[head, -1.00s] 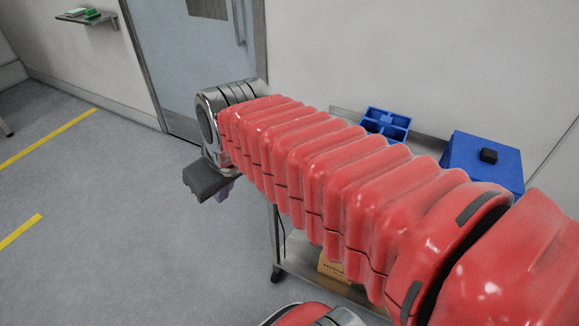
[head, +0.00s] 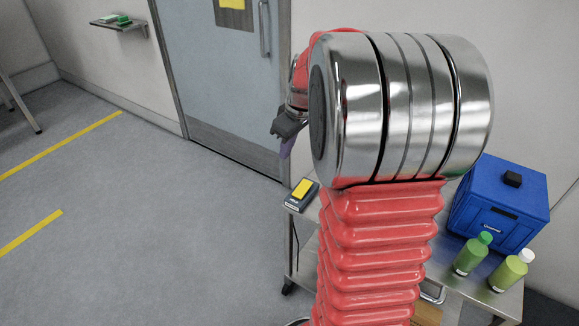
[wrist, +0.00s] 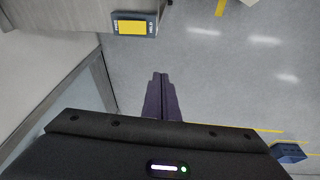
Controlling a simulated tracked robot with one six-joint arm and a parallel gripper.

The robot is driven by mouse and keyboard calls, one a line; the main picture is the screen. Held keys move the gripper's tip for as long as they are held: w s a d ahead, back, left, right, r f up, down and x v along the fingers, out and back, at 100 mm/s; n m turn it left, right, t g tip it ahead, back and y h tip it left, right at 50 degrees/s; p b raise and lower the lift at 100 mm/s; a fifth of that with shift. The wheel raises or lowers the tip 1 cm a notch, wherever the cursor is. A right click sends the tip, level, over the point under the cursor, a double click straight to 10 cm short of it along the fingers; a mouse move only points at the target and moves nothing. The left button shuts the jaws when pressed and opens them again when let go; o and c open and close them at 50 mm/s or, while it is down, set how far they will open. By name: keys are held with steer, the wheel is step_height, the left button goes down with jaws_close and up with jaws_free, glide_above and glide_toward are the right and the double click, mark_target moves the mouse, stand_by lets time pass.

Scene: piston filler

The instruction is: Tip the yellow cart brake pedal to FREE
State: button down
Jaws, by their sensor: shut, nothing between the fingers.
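The yellow brake pedal (head: 302,188) sits on a dark base at the left corner of the metal cart (head: 303,228). It also shows near the top of the wrist view (wrist: 131,27), with small lettering at both ends that seems to read FREE and HELD. I cannot tell which end is tipped down. My gripper (head: 286,152) is above and behind the pedal in the head view, apart from it, and partly hidden by my arm. In the wrist view its purple fingers (wrist: 160,78) are shut together and empty, below the pedal in the picture.
A blue box (head: 498,200) and two green bottles (head: 472,254) (head: 508,271) stand on the cart's right side. A door (head: 225,80) is behind, and a wall shelf (head: 118,24) is at the far left. The floor left of the cart is clear.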

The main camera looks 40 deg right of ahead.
steer(key=d+f, duration=0.8)
steer(key=d, duration=0.4)
steer(key=shift+w+d+n, duration=0.35)
steer(key=shift+w+n, duration=0.05)
steer(key=shift+f, duration=0.15)
